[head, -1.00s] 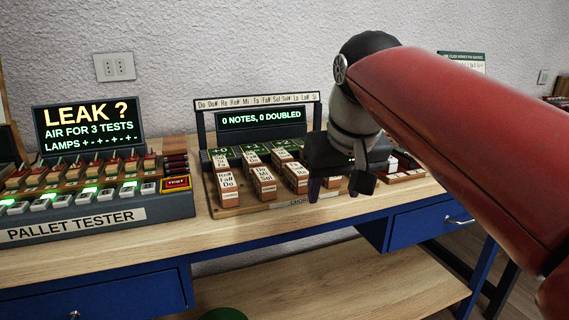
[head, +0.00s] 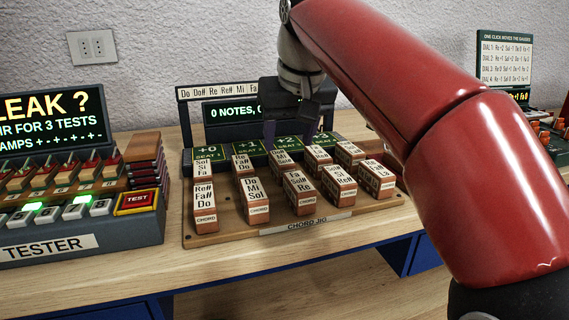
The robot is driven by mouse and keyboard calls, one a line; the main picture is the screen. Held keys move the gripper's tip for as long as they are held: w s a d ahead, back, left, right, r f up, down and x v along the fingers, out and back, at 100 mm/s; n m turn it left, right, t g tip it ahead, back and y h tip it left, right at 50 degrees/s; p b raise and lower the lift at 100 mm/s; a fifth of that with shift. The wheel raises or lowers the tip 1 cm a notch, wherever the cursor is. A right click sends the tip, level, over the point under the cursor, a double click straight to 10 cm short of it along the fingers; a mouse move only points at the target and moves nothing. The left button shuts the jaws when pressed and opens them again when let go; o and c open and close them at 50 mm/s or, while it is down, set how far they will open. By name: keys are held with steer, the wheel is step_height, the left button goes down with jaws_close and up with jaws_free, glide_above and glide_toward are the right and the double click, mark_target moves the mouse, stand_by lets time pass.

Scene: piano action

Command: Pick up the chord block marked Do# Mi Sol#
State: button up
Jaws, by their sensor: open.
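My gripper (head: 288,143) is open, with its fingers pointing down and spread, above the back row of chord blocks on the chord jig (head: 222,232). In the picture its fingers lie just above a back-row block (head: 283,162) in the middle of the jig; I cannot tell how high above it they are. That block's label is too small to read surely, so I cannot tell whether it is the one marked Do# Mi Sol#. A block (head: 253,201) in the front row reads Do Mi Sol, without sharps. No front-row label clearly reads Do# Mi Sol#.
Front-row blocks marked Re# Fa# Do (head: 204,208) and others stand close together. A display (head: 226,113) and a strip of seats (head: 213,155) rise behind the blocks. The pallet tester (head: 55,245) stands at the left.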

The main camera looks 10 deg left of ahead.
mark_target(282, 157)
steer(key=x, duration=0.2)
steer(key=b+x, duration=0.1)
steer(key=x, duration=0.3)
steer(key=shift+s+a+f, duration=0.15)
steer(key=shift+a, duration=0.15)
steer(key=shift+c, duration=0.3)
steer(key=c, duration=1)
